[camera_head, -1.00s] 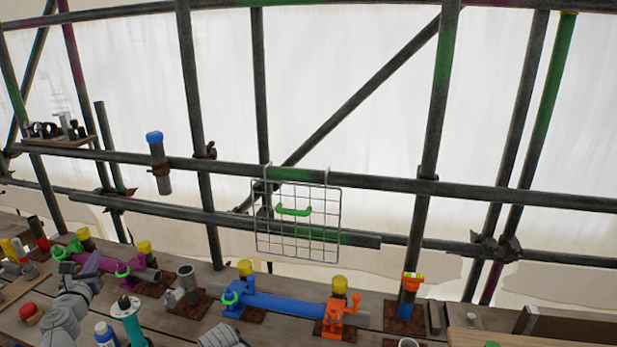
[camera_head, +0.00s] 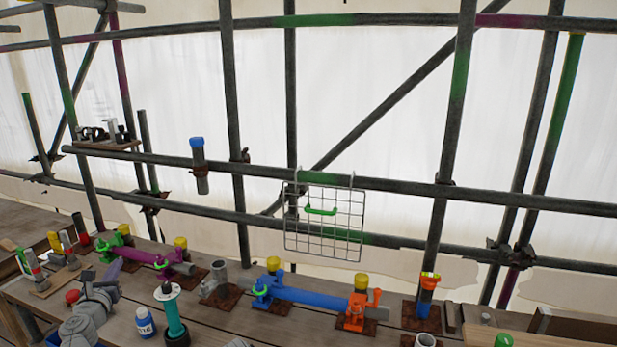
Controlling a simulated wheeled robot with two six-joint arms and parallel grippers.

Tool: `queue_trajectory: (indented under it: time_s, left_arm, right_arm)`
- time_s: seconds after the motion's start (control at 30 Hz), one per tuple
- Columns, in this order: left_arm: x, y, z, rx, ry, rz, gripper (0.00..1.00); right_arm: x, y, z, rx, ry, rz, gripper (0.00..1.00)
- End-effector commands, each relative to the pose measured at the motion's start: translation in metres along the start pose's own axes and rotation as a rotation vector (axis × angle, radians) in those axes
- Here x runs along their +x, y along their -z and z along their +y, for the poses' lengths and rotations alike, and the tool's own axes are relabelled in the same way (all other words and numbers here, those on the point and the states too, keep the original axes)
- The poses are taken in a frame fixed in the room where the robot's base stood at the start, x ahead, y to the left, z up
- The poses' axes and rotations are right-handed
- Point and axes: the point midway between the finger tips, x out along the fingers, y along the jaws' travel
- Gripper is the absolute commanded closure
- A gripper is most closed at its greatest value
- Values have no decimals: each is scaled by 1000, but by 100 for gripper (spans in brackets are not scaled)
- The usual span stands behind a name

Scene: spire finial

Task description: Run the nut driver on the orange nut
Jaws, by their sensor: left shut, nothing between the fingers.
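An orange clamp (camera_head: 355,314) with an orange nut (camera_head: 376,294) on its upper right sits at the right end of a blue tube on the bench. A teal tool with a white disc (camera_head: 166,291) and dark base stands upright at the front of the bench; it may be the nut driver. My left gripper (camera_head: 109,282) is at the left, shut and empty, well apart from the orange nut. A grey piece at the bottom edge may be part of my right arm; no right gripper fingers show.
A purple tube (camera_head: 139,254) with green clamps lies behind my left gripper. A blue-and-white bottle (camera_head: 146,322) stands beside the teal tool. A wire rack (camera_head: 325,222) with a green handle hangs from the scaffold pipes. Several yellow-capped posts line the bench.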

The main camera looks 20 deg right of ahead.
Motion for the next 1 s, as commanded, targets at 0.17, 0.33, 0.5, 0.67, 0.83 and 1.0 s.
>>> queue_trajectory:
  time_s: [0.17,0.33,0.5,0.67,0.83,1.0]
  left_arm:
    - [0,12,0,0,0,0,100]
    - [0,25,0,1,0,0,100]
    - [0,42,0,1,0,0,100]
    - [0,60,0,1,0,0,100]
    - [0,72,0,1,0,0,100]
    - [0,70,0,1,0,0,100]
  right_arm:
    - [12,1,-1,0,0,0,100]
    - [25,2,-2,1,0,0,100]
    - [42,2,-4,1,0,0,100]
    - [60,4,-6,2,0,0,100]
    - [71,4,-7,2,0,0,100]
    - [70,4,-7,2,0,0,100]
